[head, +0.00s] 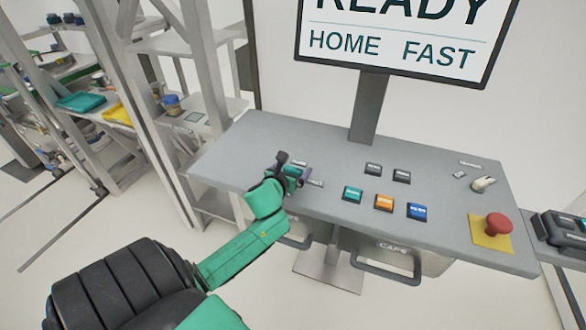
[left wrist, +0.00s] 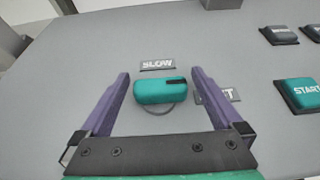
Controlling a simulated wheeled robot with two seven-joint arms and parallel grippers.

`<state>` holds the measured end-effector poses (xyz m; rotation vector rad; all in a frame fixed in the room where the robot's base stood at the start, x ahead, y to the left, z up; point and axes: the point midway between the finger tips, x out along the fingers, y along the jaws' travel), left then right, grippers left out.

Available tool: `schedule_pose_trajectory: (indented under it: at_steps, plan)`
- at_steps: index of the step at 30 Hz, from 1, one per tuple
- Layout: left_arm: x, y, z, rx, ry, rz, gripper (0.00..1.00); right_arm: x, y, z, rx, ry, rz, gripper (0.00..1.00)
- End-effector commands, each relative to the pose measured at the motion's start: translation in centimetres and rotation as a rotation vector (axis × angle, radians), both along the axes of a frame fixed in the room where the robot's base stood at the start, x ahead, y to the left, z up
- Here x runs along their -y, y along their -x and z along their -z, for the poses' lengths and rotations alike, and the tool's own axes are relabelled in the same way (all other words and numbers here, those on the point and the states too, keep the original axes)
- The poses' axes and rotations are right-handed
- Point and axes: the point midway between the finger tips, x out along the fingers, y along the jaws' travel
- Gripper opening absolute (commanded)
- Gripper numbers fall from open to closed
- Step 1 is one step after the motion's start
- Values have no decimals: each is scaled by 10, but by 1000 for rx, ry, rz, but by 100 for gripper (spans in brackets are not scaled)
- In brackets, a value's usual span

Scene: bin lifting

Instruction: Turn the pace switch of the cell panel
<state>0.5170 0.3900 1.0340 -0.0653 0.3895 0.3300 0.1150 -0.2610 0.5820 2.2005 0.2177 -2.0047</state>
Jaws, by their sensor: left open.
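The pace switch (left wrist: 162,92) is a teal knob on the grey cell panel (head: 240,150). In the left wrist view its bar lies crosswise, with a black mark at the right end. A SLOW label (left wrist: 158,65) is above it. Another label (left wrist: 222,95), ending in T, is at its right, partly hidden by a finger. My left gripper (head: 293,168) is over the panel's left part. Its purple fingers (left wrist: 160,76) are open, one on each side of the knob, with gaps visible. In the head view the gripper mostly hides the knob. My right gripper is not in view.
A screen (head: 400,45) reads READY, HOME, FAST. Right of the switch are a teal START button (head: 352,193), an orange button (head: 383,202), a blue button (head: 417,211) and dark buttons (head: 373,168). A red mushroom button (head: 497,225) is at the right. Shelves (head: 130,125) stand left.

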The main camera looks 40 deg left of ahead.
Motion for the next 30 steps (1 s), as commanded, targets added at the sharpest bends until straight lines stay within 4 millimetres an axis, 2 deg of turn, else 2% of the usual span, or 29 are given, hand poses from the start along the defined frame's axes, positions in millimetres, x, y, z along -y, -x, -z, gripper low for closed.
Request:
schedule_pose_trajectory:
  at_steps: [1,7,20,30]
  plan:
    - [0,0,0,0,0,0,100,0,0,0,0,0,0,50]
    - [0,0,0,0,0,0,24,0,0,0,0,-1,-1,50]
    - [0,0,-1,-1,1,-74,22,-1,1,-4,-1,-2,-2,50]
    - [-1,-1,-3,1,1,-323,22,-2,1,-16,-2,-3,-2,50]
